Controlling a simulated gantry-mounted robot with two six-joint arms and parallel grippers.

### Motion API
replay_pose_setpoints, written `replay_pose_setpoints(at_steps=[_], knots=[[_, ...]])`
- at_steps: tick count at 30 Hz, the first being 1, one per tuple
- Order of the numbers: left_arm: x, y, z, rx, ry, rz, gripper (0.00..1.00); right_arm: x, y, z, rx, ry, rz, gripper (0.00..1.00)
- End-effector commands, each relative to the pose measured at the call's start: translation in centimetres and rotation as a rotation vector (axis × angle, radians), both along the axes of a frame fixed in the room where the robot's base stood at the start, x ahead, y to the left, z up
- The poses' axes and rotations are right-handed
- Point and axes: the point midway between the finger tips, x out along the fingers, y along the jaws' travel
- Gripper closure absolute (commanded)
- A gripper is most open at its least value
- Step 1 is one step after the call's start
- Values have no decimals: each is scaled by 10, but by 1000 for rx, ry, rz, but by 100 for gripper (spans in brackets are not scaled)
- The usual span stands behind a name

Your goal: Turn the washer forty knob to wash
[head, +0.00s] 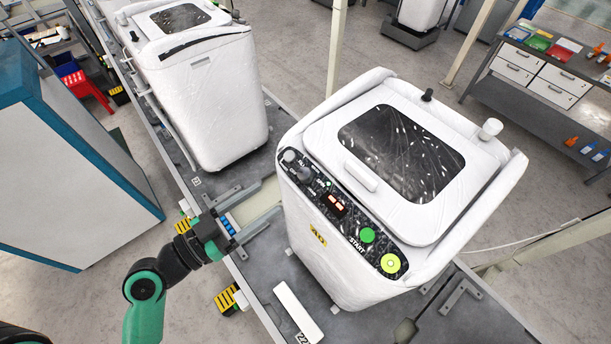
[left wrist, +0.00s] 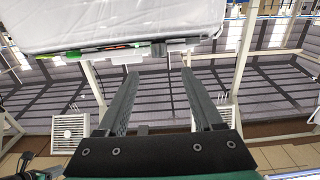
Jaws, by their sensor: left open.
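The white washer (head: 318,262) with a yellow "40" label (head: 318,234) stands upright on the line in the head view. Its dark sloped control panel (head: 337,222) has two grey knobs at its left end, an upper knob (head: 290,156) and a lower knob (head: 305,174). I cannot read the knob markings. My left gripper (head: 226,228) is left of the washer, apart from the panel. In the left wrist view its two fingers (left wrist: 160,73) are spread and empty, with the washer body (left wrist: 110,22) above them. My right gripper is not in view.
The panel also has a red display (head: 335,204), a green START button (head: 367,235) and a yellow-green button (head: 390,263). Another white washer (head: 215,105) stands behind left. A blue-edged cabinet (head: 75,185) is at left. A white bar (head: 297,312) lies in front.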

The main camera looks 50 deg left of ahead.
Motion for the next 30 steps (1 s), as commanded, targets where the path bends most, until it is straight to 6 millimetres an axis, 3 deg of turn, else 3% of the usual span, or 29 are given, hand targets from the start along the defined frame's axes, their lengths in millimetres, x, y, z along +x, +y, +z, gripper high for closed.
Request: replay_pose_setpoints(at_steps=[5,18,22,30], knots=[[17,-2,1,2,0,-7,32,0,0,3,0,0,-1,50],[105,-6,4,1,-1,-4,32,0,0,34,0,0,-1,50],[115,-6,2,1,-1,-2,32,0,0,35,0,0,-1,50],[116,-6,1,1,-1,-1,34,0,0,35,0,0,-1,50]])
